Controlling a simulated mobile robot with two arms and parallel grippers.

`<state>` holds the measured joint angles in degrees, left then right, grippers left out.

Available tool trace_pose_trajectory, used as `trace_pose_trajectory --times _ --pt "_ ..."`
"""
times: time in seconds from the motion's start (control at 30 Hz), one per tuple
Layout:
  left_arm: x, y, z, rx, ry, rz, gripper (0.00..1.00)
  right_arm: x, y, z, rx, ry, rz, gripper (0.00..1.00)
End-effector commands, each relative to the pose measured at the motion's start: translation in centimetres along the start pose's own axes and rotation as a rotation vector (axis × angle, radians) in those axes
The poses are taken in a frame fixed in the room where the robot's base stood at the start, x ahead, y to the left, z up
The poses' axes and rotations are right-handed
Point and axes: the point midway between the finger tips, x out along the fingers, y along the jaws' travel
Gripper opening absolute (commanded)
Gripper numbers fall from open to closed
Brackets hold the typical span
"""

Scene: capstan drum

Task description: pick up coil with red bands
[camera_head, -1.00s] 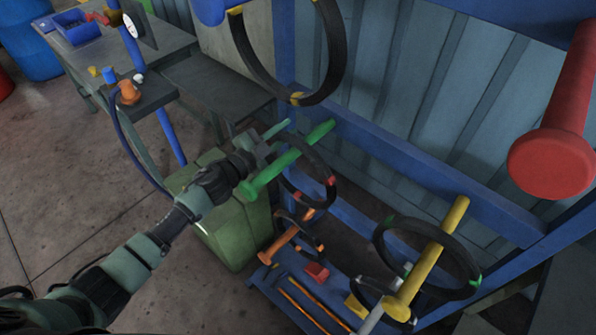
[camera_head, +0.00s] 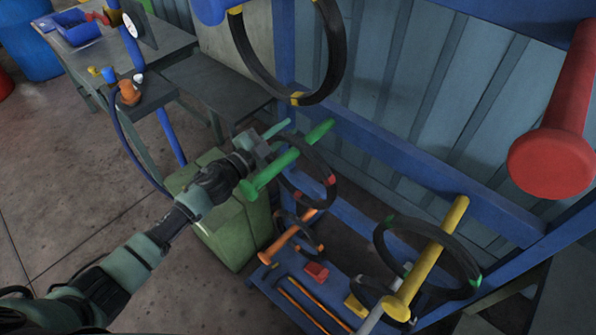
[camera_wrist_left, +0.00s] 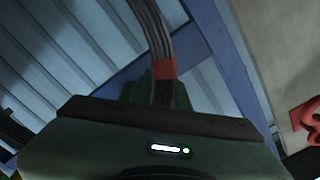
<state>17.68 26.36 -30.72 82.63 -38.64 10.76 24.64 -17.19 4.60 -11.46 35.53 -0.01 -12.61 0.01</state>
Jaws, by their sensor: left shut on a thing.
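The black coil with red bands (camera_head: 333,181) hangs around the green peg (camera_head: 290,160) on the blue rack. My left gripper (camera_head: 268,145) is at the coil's upper left side, beside the green peg, and is shut on the coil. In the left wrist view, the coil with a red band (camera_wrist_left: 164,68) runs down to the gripper's front edge; the fingertips are mostly hidden behind the gripper body. My right gripper is not in view.
A coil with yellow bands (camera_head: 258,80) hangs above. A coil with green bands (camera_head: 468,255) is on the yellow peg (camera_head: 430,255) at the right. A red peg (camera_head: 560,130) juts out at the far right.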

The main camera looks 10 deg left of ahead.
Motion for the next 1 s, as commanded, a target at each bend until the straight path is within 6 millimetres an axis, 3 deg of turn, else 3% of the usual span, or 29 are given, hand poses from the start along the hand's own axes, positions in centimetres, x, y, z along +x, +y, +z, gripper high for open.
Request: trace_pose_trajectory --times 0.67,1.0 --pt "0.1 -0.4 -0.3 -0.002 0.005 -0.004 0.0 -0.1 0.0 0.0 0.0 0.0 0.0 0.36" --pt "0.1 -3.8 -3.7 0.005 0.009 -0.004 0.0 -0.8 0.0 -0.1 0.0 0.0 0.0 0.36"
